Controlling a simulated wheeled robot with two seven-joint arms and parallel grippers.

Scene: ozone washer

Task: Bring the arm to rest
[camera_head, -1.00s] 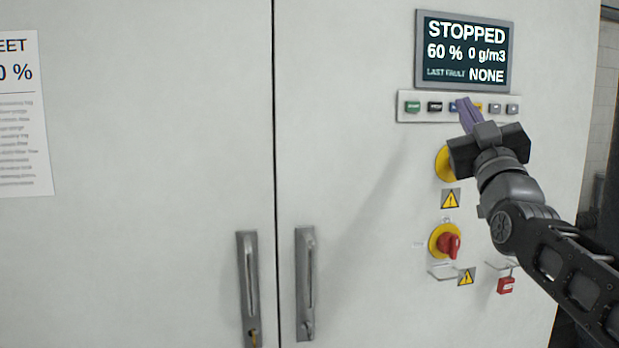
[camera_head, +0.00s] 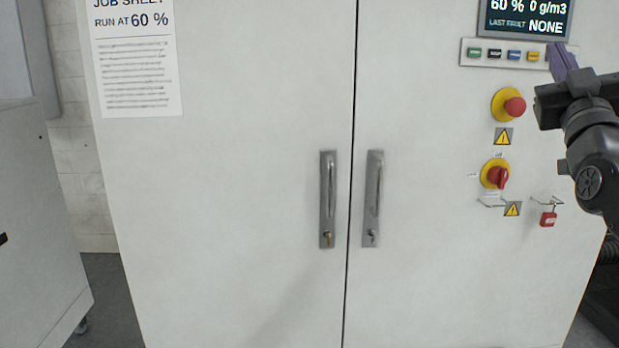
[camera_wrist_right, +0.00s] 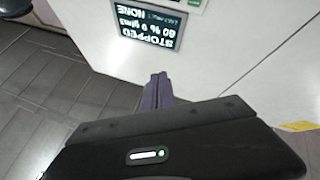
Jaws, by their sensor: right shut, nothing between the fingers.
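My right arm (camera_head: 594,160) comes in from the right edge in the head view. Its gripper (camera_head: 556,48) is shut and empty, with purple fingers pointing up and left at the right end of the button row (camera_head: 513,54). The fingers cover the end of that row; I cannot tell whether they touch it. In the right wrist view the shut fingers (camera_wrist_right: 157,90) show in front of the upside-down display (camera_wrist_right: 148,28), which reads STOPPED, 60 %, 0 g/m3, NONE. My left gripper is not in view.
The cabinet doors carry two handles (camera_head: 328,200) (camera_head: 373,199). Below the buttons are a red emergency stop (camera_head: 515,106), a red rotary switch (camera_head: 498,178) and a red padlock (camera_head: 548,219). A job sheet (camera_head: 138,75) hangs at left. A grey unit (camera_head: 40,210) stands left of the cabinet.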

